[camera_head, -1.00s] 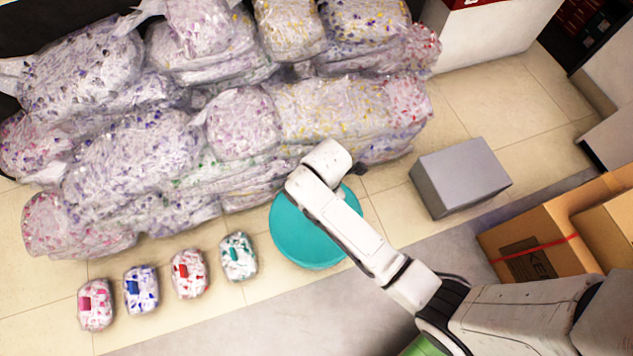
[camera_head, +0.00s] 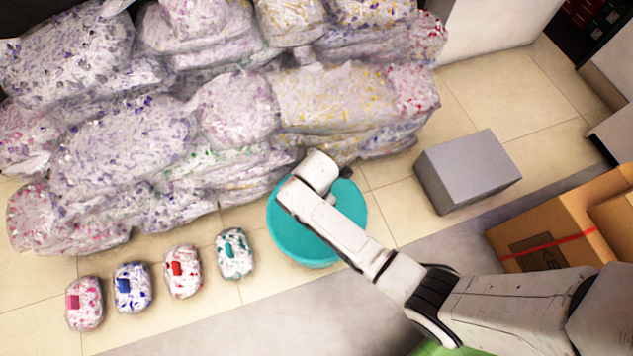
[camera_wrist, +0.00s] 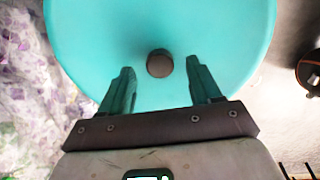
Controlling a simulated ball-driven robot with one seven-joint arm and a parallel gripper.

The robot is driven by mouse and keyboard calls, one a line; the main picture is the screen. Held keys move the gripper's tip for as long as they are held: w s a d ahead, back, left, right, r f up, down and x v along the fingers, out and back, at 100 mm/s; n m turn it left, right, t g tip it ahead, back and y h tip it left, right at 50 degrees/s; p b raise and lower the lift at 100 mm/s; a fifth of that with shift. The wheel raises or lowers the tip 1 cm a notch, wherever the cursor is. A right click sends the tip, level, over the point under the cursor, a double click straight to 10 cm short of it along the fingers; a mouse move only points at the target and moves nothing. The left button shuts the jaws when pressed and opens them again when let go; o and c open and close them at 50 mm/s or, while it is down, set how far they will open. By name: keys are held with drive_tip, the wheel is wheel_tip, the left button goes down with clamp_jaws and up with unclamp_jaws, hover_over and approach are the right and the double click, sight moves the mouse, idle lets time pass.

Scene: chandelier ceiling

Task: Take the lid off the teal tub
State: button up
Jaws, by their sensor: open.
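The teal tub (camera_head: 293,238) stands on the floor, partly covered by my arm in the head view. In the wrist view its round teal lid (camera_wrist: 90,40) fills the upper middle, with a dark round knob (camera_wrist: 160,63) at its centre. My gripper (camera_wrist: 162,75) is open over the lid, one green finger to the left of the knob and one to the right. The fingertips point toward the knob and nothing is between them but lid and knob. I cannot tell how high they are above the lid. The head view hides the fingers behind my arm.
Large clear bags of coloured flakes (camera_head: 120,145) are piled behind the tub. Several small flake bags (camera_head: 182,272) lie in a row to its left. A grey box (camera_head: 467,172) stands to the right, with cardboard boxes (camera_head: 550,220) beyond. Floor in front is clear.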

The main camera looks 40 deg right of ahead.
wheel_tip(320, 180, down, 2)
drive_tip(key=shift+c, duration=0.4)
clamp_jaws()
